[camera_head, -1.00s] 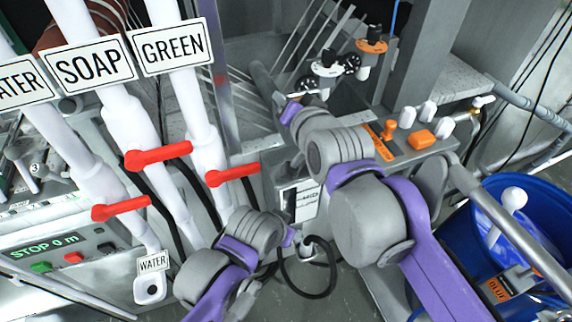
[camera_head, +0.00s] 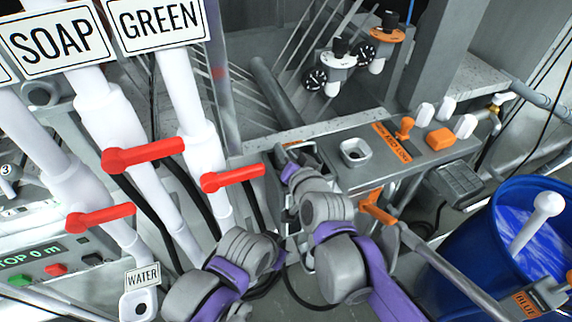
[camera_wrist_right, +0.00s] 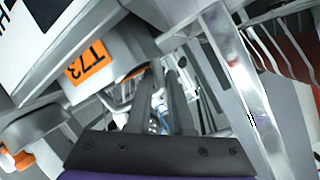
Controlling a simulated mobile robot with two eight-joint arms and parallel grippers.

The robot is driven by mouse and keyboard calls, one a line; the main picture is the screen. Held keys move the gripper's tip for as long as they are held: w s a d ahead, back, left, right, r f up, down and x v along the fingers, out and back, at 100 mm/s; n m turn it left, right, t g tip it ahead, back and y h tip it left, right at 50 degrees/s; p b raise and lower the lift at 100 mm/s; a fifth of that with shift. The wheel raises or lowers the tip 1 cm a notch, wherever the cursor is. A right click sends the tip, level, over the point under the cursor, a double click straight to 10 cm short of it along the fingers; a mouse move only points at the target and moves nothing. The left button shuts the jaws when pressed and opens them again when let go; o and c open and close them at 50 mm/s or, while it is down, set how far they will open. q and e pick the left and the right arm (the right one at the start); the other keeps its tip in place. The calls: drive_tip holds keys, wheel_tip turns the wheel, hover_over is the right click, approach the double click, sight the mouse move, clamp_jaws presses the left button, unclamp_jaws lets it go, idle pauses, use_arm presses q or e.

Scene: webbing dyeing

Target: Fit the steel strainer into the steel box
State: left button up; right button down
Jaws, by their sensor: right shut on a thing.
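My right gripper (camera_head: 290,162) is at the left end of the grey panel, pointing down at a steel box (camera_head: 296,146) with an open top. In the right wrist view its two dark fingers (camera_wrist_right: 163,95) are close together, shut on a thin piece that appears to be the steel strainer; fingers and clutter hide most of it. I cannot tell whether it is inside the box or only over it. My left arm (camera_head: 235,262) is at the lower middle, left of the right arm; its fingertips are hidden.
Red valve levers (camera_head: 232,178) on white pipes stand close to the left. A blue barrel (camera_head: 480,235) stands at right.

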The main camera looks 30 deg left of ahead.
wheel_tip(320, 180, down, 4)
drive_tip(key=shift+w+r, duration=0.1)
drive_tip(key=c, duration=0.8)
unclamp_jaws()
drive_tip(key=v, duration=1.2)
drive_tip(key=shift+p, duration=0.3)
